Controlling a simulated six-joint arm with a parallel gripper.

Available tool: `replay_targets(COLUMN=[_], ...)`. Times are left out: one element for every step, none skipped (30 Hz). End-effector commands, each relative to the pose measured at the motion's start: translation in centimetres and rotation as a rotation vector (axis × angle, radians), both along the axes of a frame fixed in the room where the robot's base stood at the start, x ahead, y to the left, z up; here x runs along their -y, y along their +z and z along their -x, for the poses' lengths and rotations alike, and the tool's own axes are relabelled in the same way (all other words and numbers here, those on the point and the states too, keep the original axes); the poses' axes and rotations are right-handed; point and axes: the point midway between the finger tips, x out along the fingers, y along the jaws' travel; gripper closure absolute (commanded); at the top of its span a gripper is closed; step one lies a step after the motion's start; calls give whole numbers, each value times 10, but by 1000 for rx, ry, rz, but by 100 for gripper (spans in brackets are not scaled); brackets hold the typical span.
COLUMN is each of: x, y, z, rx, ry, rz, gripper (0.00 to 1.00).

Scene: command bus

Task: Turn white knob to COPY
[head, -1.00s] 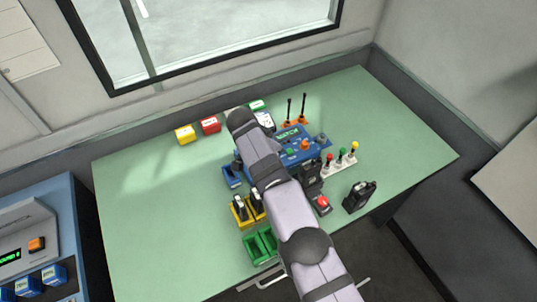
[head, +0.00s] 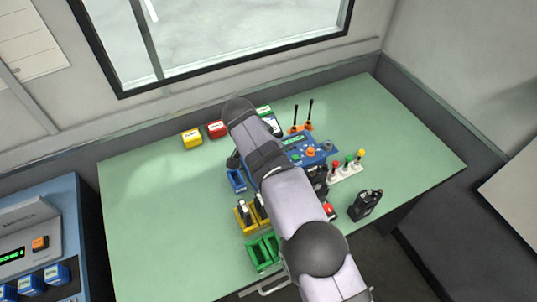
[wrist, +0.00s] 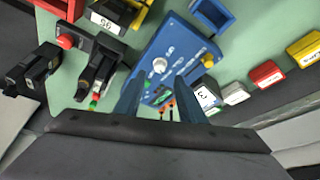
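The white knob (wrist: 159,65) shows in the wrist view on the face of a blue panel (wrist: 176,38), with small pale labels beside it. The label wording is too small to read. In the head view my arm covers the knob, and only the right part of the blue panel (head: 325,150) shows. My gripper (wrist: 160,84) is open, its two dark blue fingers apart with nothing visible between them. In the wrist view the knob appears just beyond the fingertips, between their lines. I cannot tell how far above it they are.
Two black levers on orange bases (head: 301,126) stand behind the panel. Coloured knobs on a white strip (head: 346,166) and a black device (head: 364,204) are to its right. Yellow (head: 192,138) and red (head: 216,129) blocks line the back. The table's left side is clear.

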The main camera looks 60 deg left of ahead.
Motion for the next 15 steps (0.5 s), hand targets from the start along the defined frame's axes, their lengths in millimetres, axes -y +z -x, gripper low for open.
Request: replay_targets(x=[1, 1, 1, 1, 2, 2, 2, 2, 2, 2, 2, 2, 2, 2, 2], y=[2, 4, 6, 7, 7, 8, 9, 9, 9, 9, 9, 9, 9, 9, 9], z=[1, 2, 2, 3, 3, 3, 3, 3, 3, 3, 3, 3, 3, 3, 3], rx=[0, 0, 0, 0, 0, -1, -1, -1, -1, -1, -1, -1, -1, -1, -1], ry=[0, 0, 0, 0, 0, 0, 0, 0, 0, 0, 0, 0, 0, 0, 1], rz=[-1, -1, 0, 0, 0, 0, 0, 0, 0, 0, 0, 0, 0, 0, 1], gripper=[64, 64, 64, 64, 64, 64, 64, 64, 64, 64, 64, 64, 64, 64, 64])
